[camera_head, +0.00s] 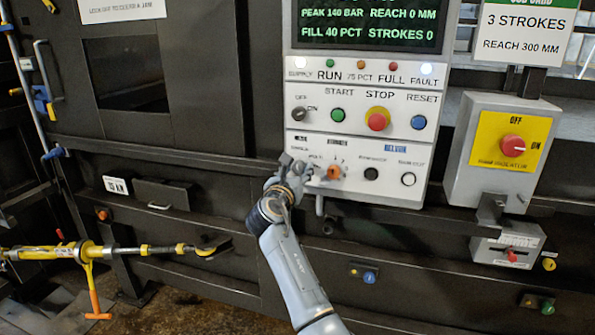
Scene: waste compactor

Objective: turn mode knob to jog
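The white control panel (308,176) has a lower row of controls. An orange knob-like control (334,172) sits there under small labels. Which label it points to, and whether it is the mode knob, is too small to read. My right gripper (297,167) is at the lower left of this row, just left of the orange control. It covers part of the panel. Whether its fingers touch the control or are open or shut cannot be told. My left gripper is not in view.
Above are the OFF/ON switch (299,114), green START (338,115), red STOP (377,120) and blue RESET (418,122). A black button (371,174) and a white button (408,179) lie to the right. A red-knobbed isolator box (513,146) juts out further right.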

